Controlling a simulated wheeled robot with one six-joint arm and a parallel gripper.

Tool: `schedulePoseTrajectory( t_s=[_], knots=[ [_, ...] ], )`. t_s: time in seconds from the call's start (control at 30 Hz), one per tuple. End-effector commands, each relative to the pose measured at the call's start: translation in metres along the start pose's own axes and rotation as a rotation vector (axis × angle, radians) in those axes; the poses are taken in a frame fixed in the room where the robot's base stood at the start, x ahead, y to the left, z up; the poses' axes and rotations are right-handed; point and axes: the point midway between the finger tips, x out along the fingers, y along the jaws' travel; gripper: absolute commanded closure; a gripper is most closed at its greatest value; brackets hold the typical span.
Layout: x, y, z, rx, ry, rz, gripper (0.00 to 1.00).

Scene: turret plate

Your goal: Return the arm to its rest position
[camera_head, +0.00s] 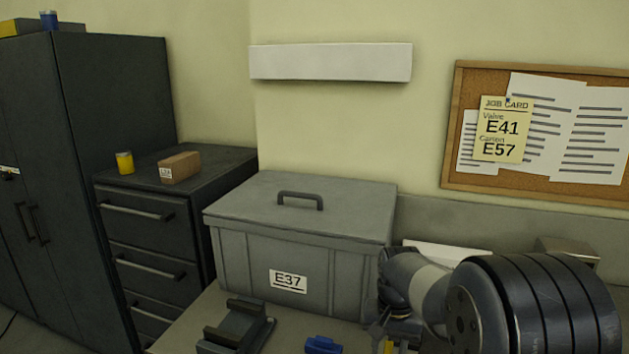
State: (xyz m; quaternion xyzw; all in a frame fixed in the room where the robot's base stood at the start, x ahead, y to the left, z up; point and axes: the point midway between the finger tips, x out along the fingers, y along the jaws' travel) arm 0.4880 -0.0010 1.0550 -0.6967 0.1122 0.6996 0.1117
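My arm reaches in from the lower right, a thick black ribbed section with a grey link beyond it. My gripper (392,345) lies low at the bottom edge, mostly hidden by the arm and cut off by the frame. I cannot see whether its fingers are open or shut, or whether they hold anything. The arm is just right of the grey lidded bin (230,262) labelled E37, overlapping its right edge in the picture. I cannot tell whether they touch.
A dark cradle (238,328) and a blue item (322,345) sit on the bench (185,335) before the bin. A dark drawer unit (150,240) at left bears a yellow cup (124,162) and a carton (180,166). A corkboard (455,130) hangs at right.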

Motion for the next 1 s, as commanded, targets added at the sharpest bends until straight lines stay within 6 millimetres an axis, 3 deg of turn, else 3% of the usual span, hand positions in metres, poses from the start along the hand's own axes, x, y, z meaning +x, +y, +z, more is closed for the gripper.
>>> schedulePoseTrajectory(
  t_s=[1.0],
  knots=[
    [-0.0032, -0.0004, -0.0011, -0.770, 0.004, 0.000, 0.62]
  ],
)
